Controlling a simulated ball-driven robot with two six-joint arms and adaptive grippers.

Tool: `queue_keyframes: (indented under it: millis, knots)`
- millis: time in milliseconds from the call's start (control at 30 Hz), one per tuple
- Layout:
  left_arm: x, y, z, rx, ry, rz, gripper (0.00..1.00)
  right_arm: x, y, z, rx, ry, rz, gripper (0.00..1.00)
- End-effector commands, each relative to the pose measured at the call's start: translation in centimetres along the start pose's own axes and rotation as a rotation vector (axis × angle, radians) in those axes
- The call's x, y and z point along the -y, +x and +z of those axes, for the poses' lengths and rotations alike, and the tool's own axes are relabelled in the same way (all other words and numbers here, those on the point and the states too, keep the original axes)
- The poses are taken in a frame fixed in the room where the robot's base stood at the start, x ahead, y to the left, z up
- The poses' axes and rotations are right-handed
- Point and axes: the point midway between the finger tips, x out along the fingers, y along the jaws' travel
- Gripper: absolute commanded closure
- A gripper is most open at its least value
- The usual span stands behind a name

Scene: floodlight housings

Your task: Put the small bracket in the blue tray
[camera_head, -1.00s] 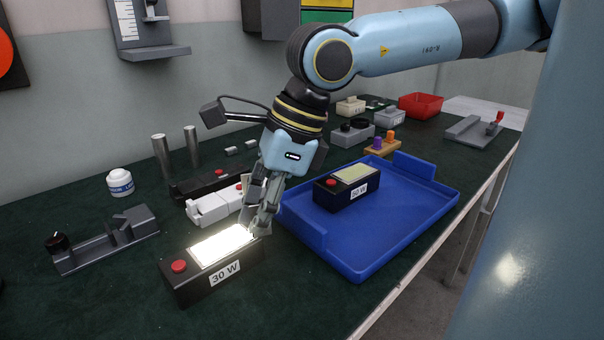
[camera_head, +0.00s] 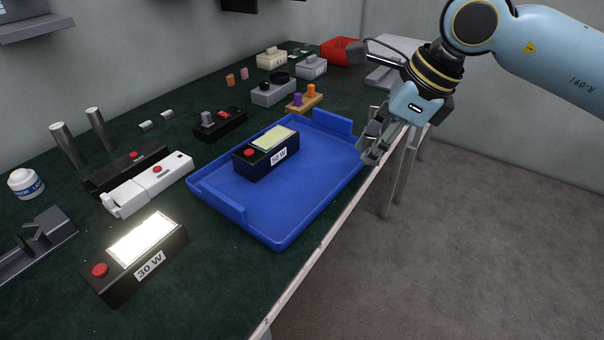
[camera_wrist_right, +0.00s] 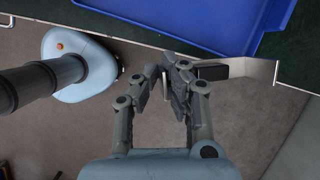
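The blue tray (camera_head: 290,205) lies on the dark green bench, with a black 20 W floodlight housing (camera_head: 262,163) standing in its far left part. My right gripper (camera_head: 374,148) is beyond the tray's right side, over the bench's front edge. In the right wrist view its fingers (camera_wrist_right: 166,82) are close together on a thin pale metal piece, which looks like the small bracket (camera_wrist_right: 252,68). The bracket's plate sticks out to the right there; the fingers hide its middle. The tray (camera_wrist_right: 215,18) shows at the top of that view. My left gripper is not in view.
A lit 30 W housing (camera_head: 140,262) stands left of the tray. Black and white housings (camera_head: 148,184), metal posts and a white jar (camera_head: 25,183) stand farther left. A red bin (camera_head: 340,51) is at the back. The tray's near part is bare.

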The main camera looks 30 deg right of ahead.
Motion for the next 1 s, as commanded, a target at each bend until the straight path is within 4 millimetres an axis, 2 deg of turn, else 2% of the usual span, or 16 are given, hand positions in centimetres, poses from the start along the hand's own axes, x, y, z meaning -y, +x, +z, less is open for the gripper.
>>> queue_keyframes:
  millis: [200,600,733,1000]
  knots:
    - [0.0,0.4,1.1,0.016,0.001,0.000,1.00,-0.8,2.9,2.4,0.009,0.005,0.009,1.00]
    - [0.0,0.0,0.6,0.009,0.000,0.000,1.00,-1.8,8.9,6.9,0.002,0.002,0.007,1.00]
    - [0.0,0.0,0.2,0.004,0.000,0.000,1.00,-1.9,9.8,7.2,0.000,-0.001,0.005,1.00]
    - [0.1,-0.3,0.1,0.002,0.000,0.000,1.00,-2.3,13.1,5.8,-0.001,0.000,0.004,1.00]
